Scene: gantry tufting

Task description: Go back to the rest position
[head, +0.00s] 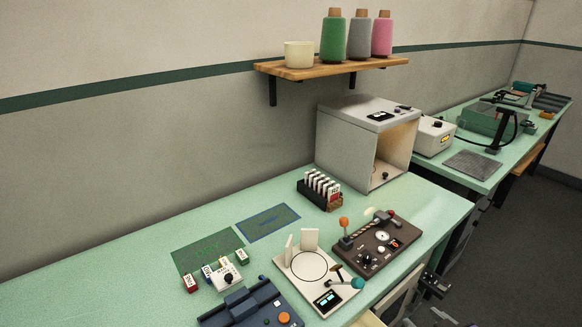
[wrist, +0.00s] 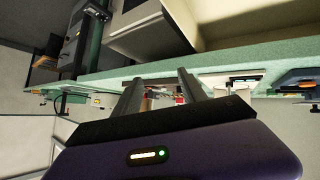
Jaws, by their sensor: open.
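My gripper (wrist: 160,90) shows in the wrist view with its two dark fingers apart and nothing held between them. The green bench edge (wrist: 235,70) crosses the view behind the fingers, and small red and pale things show in the gap beyond them. How far the fingertips are from the bench is hard to tell. In the head view, dark mechanical parts show at the bench's front edge at the lower right, but I cannot make out the fingers there.
The green bench (head: 120,275) holds a brown device (head: 380,240), a white plate device (head: 315,275), a blue device (head: 250,308), a card rack (head: 320,190) and an open-fronted grey box (head: 345,150). A shelf (head: 330,68) carries yarn cones. Dark floor (head: 525,235) is clear at right.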

